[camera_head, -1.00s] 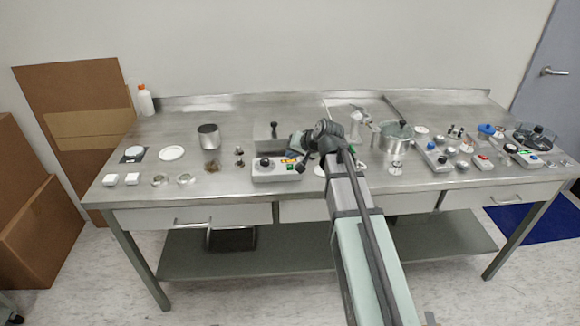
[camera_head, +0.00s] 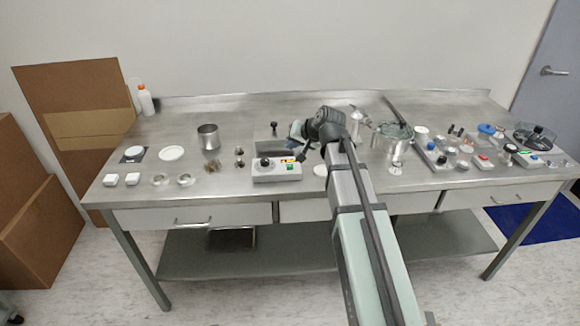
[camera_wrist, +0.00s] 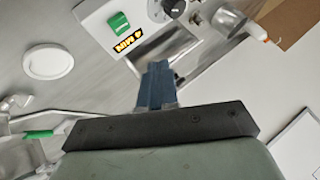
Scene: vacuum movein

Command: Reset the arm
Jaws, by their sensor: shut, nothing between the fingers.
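My arm reaches from the bottom of the head view up over the middle of the steel bench (camera_head: 225,190). My gripper (camera_head: 298,130) is above the bench, behind the white control box (camera_head: 277,171); its fingertips are small and partly hidden there. In the wrist view my gripper (camera_wrist: 157,68) is shut, its bluish fingers together with nothing between them. The control box (camera_wrist: 128,25) shows beyond the fingertips, with a green switch, an orange-lit display and a black knob. The fingers appear apart from it.
A metal pot (camera_head: 208,137), white plate (camera_head: 171,153) and small dishes stand left. A larger pot (camera_head: 391,142) and several devices crowd the right. A white bottle (camera_head: 146,100) stands at the back left. A round white disc (camera_wrist: 47,60) lies beside the box.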

